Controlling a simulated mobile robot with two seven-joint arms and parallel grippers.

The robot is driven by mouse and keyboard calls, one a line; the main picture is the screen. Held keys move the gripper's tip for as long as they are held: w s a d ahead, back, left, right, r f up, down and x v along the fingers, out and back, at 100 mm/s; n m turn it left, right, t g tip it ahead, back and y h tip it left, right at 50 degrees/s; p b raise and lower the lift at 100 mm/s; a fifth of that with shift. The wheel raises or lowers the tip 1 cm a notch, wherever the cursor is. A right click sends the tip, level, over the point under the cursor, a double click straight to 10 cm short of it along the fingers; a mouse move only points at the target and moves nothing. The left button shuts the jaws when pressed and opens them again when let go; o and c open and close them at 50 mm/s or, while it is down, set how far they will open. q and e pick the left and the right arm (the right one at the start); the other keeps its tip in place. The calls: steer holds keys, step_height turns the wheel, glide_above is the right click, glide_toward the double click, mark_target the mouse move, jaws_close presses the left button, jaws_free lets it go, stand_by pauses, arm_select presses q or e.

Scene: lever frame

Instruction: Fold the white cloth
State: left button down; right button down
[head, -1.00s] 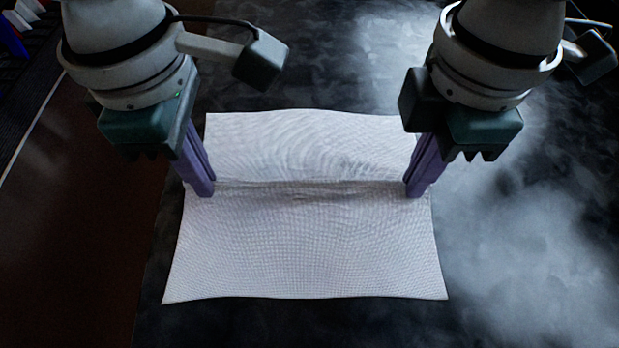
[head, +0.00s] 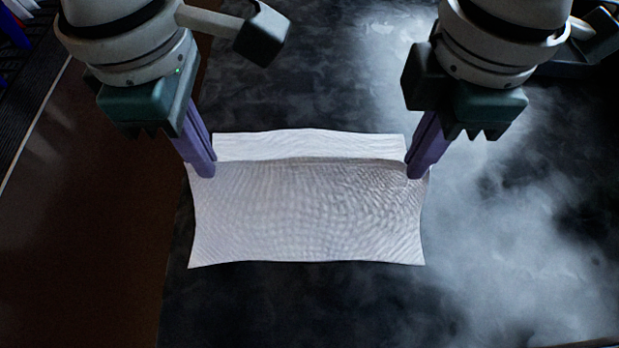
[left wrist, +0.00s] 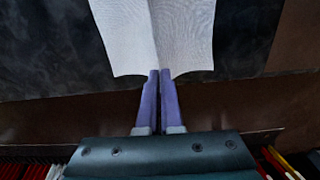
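The white cloth (head: 305,215) lies on the dark table with a raised crosswise ridge between my two grippers. Its far part shows as a narrow strip behind the ridge, and its near part slopes toward the front. My left gripper (head: 206,170) is shut on the left end of the ridge. My right gripper (head: 416,171) is at the right end of the ridge and looks shut on it. In the left wrist view, the left gripper's fingers (left wrist: 160,76) are close together at the cloth's crease (left wrist: 153,35), with cloth on both sides. The pinched cloth is mostly hidden.
The dark, cloudy-patterned table (head: 520,230) is bare to the right of the cloth and in front of it. A brown floor (head: 90,220) lies beyond the table's left edge. Some coloured items (head: 15,25) stand at the far left corner.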

step_height(320, 180, up, 11)
steer(key=p, duration=1)
steer(key=shift+a, duration=0.15)
steer(key=shift+w+f, duration=0.1)
steer(key=shift+w, duration=0.05)
